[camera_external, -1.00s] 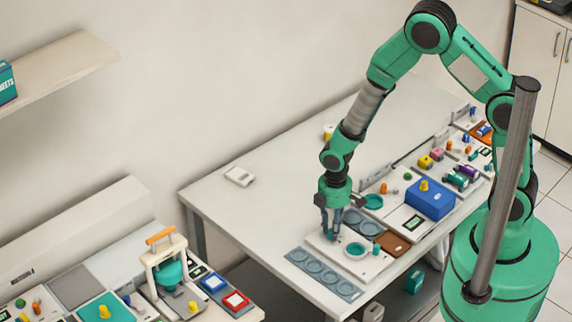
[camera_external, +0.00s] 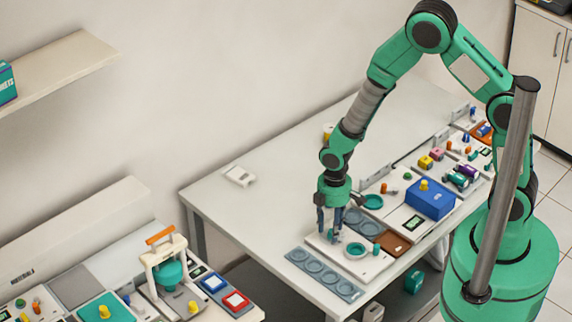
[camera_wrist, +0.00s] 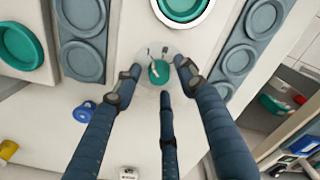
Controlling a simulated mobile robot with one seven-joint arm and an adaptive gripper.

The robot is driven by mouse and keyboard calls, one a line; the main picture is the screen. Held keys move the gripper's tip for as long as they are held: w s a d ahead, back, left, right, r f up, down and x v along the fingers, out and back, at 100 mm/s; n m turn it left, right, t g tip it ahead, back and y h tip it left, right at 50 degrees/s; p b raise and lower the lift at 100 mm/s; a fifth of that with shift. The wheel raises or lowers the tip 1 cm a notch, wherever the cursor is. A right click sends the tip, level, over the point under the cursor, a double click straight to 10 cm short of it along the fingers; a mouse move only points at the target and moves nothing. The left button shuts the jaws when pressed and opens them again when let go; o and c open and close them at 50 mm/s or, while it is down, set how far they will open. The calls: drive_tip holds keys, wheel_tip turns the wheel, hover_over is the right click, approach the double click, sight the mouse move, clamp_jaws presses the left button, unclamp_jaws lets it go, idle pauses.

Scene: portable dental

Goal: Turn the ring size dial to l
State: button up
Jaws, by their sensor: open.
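A small teal knob (camera_wrist: 158,72) stands on a pale round dial plate with tiny dark marks. It is on a white panel (camera_external: 318,241). I take it to be the ring size dial; its letters are too small to read. My gripper (camera_wrist: 157,78) points down over it with fingers spread on either side and one in front. I cannot tell whether any finger touches the knob. In the external view, my gripper (camera_external: 333,238) is low over the panel, and its fingers mostly hide the dial.
A round teal dish (camera_external: 356,250) sits close beside the dial. Grey strips with round wells (camera_external: 325,275) flank the panel. A brown tray (camera_external: 392,246) and blue box (camera_external: 430,199) stand to the right. The table's left part (camera_external: 250,205) is mostly clear.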

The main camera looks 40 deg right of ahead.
wheel_tip(320, 180, up, 12)
idle(0.6)
drive_tip(key=shift+f, duration=0.1)
idle(0.4)
wheel_tip(320, 180, up, 12)
drive_tip(key=m+t, duration=0.1)
drive_tip(key=m, duration=0.2)
hover_over(331, 230)
drive_tip(key=d, duration=0.5)
drive_tip(key=s+d+r+m+t, duration=0.2)
drive_tip(key=s+d+r, duration=0.3)
drive_tip(key=r, duration=0.4)
drive_tip(key=s+d+r+m+t, duration=0.2)
drive_tip(key=s+d+r+m, duration=0.4)
drive_tip(key=s, duration=0.8)
drive_tip(key=d+r, duration=0.3)
drive_tip(key=r, duration=0.2)
drive_tip(key=shift+d+r+m+t, duration=0.3)
drive_tip(key=shift+d+r, duration=0.05)
drive_tip(key=shift+r, duration=0.05)
